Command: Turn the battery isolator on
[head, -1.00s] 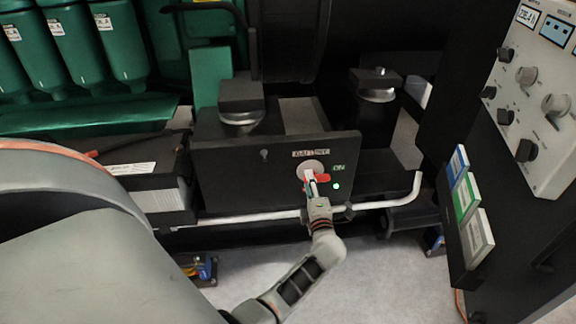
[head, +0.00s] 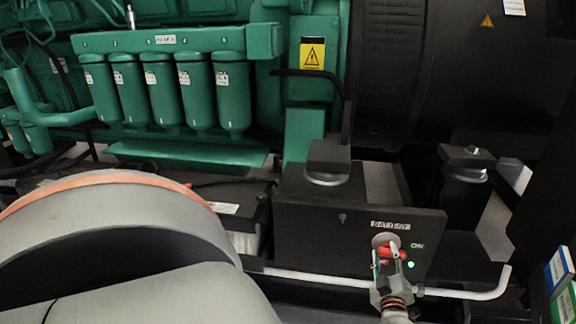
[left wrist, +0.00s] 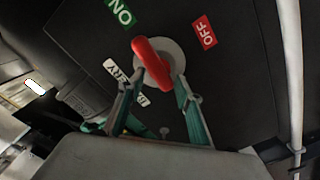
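The battery isolator is a red handle (head: 392,253) on a grey round disc, on a black panel (head: 330,225) with a "BATTERY" label above it. A green lamp (head: 411,265) glows beside it under the ON label. In the left wrist view the red handle (left wrist: 150,60) slants, its upper end nearer the green ON label (left wrist: 121,12) than the red OFF label (left wrist: 204,33). My left gripper (head: 388,266) is at the handle. In the left wrist view its fingers (left wrist: 160,90) are spread either side of the handle's lower end, with gaps visible. My right gripper is out of view.
A white rail (head: 460,292) runs below the panel. A black battery (head: 235,205) is to its left, and black mounts (head: 465,190) stand behind and right. Green filters (head: 190,92) line the engine behind. Coloured modules (head: 562,285) are at the right edge.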

